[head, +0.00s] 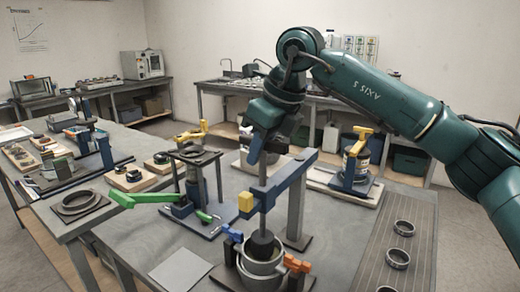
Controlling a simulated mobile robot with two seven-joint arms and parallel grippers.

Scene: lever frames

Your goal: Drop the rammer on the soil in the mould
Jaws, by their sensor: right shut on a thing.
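The rammer (262,242) is a dark cylindrical foot on an upright grey rod. Its foot is at the mouth of the mould (262,267), a grey metal cylinder with a blue clamp on its left and an orange one on its right. I cannot tell whether the foot touches the soil, which is mostly hidden. The rod passes by a blue arm on a grey post (296,215), with a yellow block beside it. My right gripper (262,152) comes down from above and is shut on the upper end of the rammer's rod. My left gripper is out of view.
A green-handled device (197,195) stands left of the rammer. A grey square sheet (181,269) lies on the table at front left. Metal rings (398,258) lie on a ribbed mat at right. A yellow-topped device (357,158) stands behind at right.

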